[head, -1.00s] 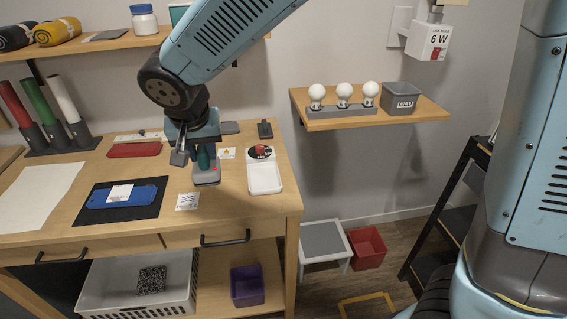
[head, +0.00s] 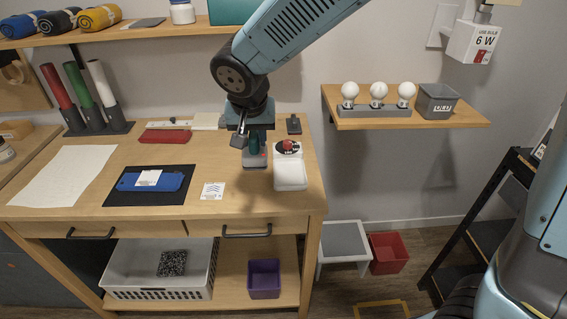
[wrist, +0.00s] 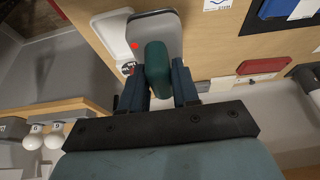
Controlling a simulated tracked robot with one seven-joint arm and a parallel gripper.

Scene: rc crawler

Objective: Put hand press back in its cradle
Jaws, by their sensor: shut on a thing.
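The hand press has a dark green upright handle (wrist: 158,65) and a flat grey base (head: 255,160). My gripper (wrist: 160,85) is shut on the handle, one finger on each side, in the wrist view. In the head view my gripper (head: 253,138) points down over the desk's right part with the press below it. The press is just left of a white tray (head: 291,178) with a red and black round part at its back. I cannot tell whether the base touches the desk, or which piece is the cradle.
The wooden desk (head: 80,220) also holds a blue item (head: 165,183) on a black mat, a white printed card (head: 212,191), a red case (head: 164,136) and a white sheet. A shelf with bulbs (head: 378,91) and a grey bin (head: 436,100) is to the right.

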